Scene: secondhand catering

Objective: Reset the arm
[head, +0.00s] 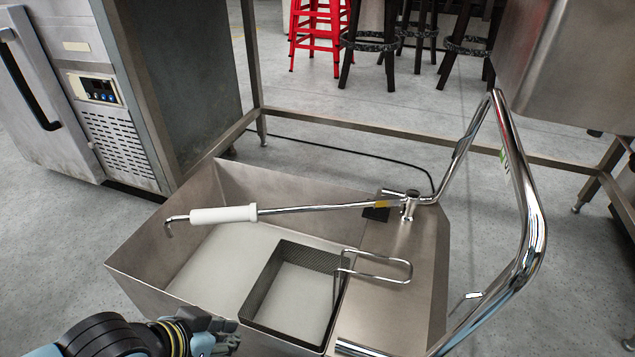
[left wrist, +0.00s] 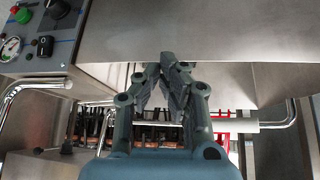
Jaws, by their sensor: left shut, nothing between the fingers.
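My left gripper (head: 222,338) is at the bottom of the head view, low at the near side of a steel fryer tub (head: 140,262). In the left wrist view my left gripper (left wrist: 172,62) is shut, its fingertips together and nothing between them. A steel panel fills the space beyond the fingertips in that view. My right gripper is in neither view.
A mesh basket (head: 262,290) with a wire handle sits in the tub. A chrome spout with a white sleeve (head: 224,214) swings over it. A bent chrome rail (head: 530,200) rises at the right. A steel cabinet (head: 185,75) stands back left, stools behind.

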